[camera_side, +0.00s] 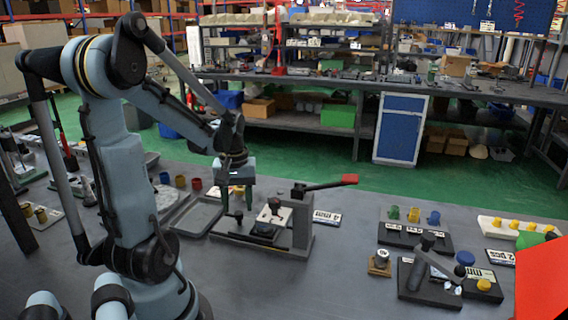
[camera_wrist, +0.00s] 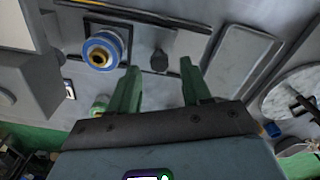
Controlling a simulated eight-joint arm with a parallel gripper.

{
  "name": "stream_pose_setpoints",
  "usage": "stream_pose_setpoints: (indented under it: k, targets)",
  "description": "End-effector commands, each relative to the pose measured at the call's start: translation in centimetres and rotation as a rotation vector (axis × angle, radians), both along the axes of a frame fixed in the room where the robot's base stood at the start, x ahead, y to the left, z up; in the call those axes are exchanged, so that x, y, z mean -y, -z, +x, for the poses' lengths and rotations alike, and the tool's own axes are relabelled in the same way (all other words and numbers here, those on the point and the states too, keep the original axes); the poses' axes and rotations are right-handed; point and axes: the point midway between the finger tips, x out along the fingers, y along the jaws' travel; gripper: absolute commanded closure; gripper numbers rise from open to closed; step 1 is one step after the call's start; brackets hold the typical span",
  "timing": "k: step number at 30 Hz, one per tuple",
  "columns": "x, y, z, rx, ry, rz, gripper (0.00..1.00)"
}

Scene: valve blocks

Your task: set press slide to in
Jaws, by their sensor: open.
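The press (camera_side: 302,225) stands on a dark base in the middle of the table, with a lever ending in a red grip (camera_side: 349,179). Low on its base is a dark slide (camera_side: 262,231) with a round part on it, which appears as a blue ring with a brass centre (camera_wrist: 103,50) in the wrist view. A black knob (camera_side: 237,216) stands at the left of the base and also shows in the wrist view (camera_wrist: 159,61). My gripper (camera_side: 238,199) points down above the knob, open and empty. In the wrist view the knob lies beyond the green fingertips (camera_wrist: 159,70), between their lines; contact is not visible.
A grey tray (camera_side: 196,217) lies left of the press. A label plate (camera_side: 327,217) lies to its right. Further right are a block with coloured plugs (camera_side: 414,236), a dark lever fixture (camera_side: 428,280) and a red panel (camera_side: 541,282).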

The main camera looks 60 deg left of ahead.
Motion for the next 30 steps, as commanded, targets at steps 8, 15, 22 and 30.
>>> stream_pose_setpoints:
  k: [8,15,22,30]
  targets:
    - [0.0,-4.0,0.0,0.0,0.0,0.0,0.52]
    - [0.0,-7.5,0.0,0.0,0.0,0.001,0.52]
    - [0.0,-9.6,0.0,0.0,0.0,0.001,0.52]
    - [0.0,-10.2,0.0,0.0,0.0,0.001,0.52]
